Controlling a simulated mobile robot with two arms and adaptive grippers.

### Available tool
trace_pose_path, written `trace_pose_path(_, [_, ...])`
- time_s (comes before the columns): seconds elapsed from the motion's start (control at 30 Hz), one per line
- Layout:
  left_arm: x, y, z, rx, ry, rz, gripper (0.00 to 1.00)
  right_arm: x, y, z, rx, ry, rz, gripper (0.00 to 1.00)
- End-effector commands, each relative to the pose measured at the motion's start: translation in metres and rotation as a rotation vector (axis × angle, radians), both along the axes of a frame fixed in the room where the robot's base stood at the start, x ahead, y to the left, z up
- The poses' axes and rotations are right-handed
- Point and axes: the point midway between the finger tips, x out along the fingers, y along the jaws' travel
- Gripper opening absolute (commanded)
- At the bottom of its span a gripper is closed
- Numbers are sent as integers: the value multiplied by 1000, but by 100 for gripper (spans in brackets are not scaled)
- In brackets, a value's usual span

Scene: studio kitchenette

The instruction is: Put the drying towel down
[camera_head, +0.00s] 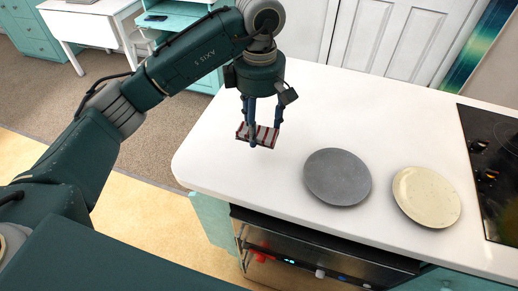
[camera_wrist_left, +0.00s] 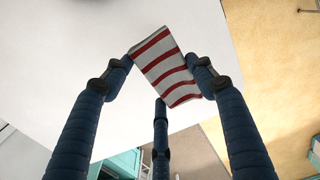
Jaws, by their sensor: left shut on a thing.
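The drying towel (camera_head: 267,134) is a small folded cloth with red and white stripes. My left gripper (camera_head: 259,132) points down over the white counter (camera_head: 300,110) near its left end, with its fingers shut on the towel. In the left wrist view the towel (camera_wrist_left: 167,70) sits between the blue fingertips of the gripper (camera_wrist_left: 165,85). I cannot tell whether the towel touches the counter or hangs just above it. My right gripper does not show.
A grey round plate (camera_head: 337,177) lies on the counter right of the towel, with a cream plate (camera_head: 427,196) beyond it. A black cooktop (camera_head: 495,170) is at the far right. Clear counter lies behind the plates. An oven (camera_head: 310,262) is under the front edge.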

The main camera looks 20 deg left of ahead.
Motion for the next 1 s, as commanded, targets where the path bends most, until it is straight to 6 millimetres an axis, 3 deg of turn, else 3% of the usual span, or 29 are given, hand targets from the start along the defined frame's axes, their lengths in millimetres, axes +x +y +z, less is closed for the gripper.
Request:
trace_pose_path(0.03, [-2, -1, -14, -3, 7, -1, 35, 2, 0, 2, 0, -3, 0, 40])
trace_pose_path(0.2, [-1, 0, -43, 0, 3, -1, 35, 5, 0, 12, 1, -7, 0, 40])
trace_pose_path(0.37, [0, 0, -57, -1, 1, -1, 35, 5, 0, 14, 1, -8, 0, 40])
trace_pose_path(0.6, [-1, 0, -91, 0, 2, -2, 35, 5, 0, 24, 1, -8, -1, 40])
trace_pose_path(1.0, [0, 0, -101, 0, -1, -3, 35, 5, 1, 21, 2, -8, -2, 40])
